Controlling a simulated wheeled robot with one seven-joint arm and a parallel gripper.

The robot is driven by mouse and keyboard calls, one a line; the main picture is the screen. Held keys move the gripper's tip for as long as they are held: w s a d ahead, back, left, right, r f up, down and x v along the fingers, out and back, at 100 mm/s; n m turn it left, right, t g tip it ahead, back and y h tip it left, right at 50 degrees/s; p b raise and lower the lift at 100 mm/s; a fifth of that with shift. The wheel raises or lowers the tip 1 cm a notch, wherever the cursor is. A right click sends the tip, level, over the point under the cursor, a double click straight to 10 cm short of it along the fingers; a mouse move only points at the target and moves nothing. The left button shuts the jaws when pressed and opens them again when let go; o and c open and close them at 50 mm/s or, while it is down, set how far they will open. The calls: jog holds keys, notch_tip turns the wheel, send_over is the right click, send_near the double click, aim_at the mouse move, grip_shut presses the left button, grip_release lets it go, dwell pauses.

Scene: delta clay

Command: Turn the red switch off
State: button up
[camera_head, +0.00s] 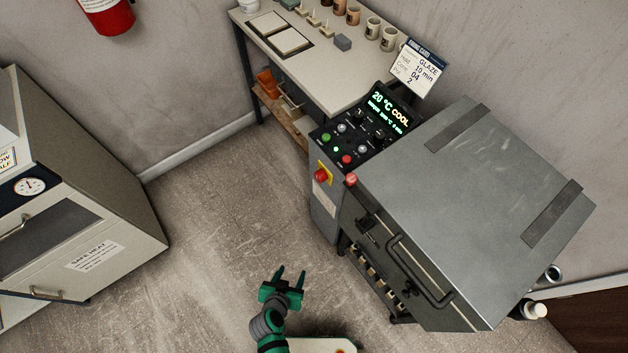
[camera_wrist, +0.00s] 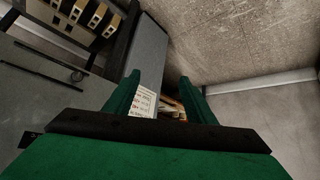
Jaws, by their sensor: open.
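A kiln (camera_head: 480,190) with a grey lid stands at the right in the head view. Its control panel (camera_head: 358,135) has a lit display, a green button, dark knobs and a small red button (camera_head: 347,159). Below the panel, a larger red knob (camera_head: 321,174) sits on a yellow plate on the kiln's side. I cannot tell its on or off position. My green gripper (camera_head: 290,272) is open and empty, over the floor in front of the kiln and apart from it. In the wrist view, its fingers (camera_wrist: 160,82) are spread, with a printed label (camera_wrist: 143,101) behind them.
A round red-pink part (camera_head: 351,179) sits at the kiln lid's near corner. A handle (camera_head: 420,272) sticks out from the kiln's front. A table (camera_head: 330,75) with cups stands behind. A grey cabinet (camera_head: 75,215) is at the left. The floor (camera_head: 215,210) between is clear.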

jog(key=w+f+m+h, duration=0.1)
jog(key=w+h, duration=0.1)
jog(key=w, duration=0.4)
jog(key=m+t+h, duration=0.3)
jog(key=m+h, duration=0.4)
jog(key=h, duration=0.3)
send_near(317, 179)
jog(key=x, duration=0.8)
jog(key=shift+w+d, duration=0.25)
jog(key=c, duration=1)
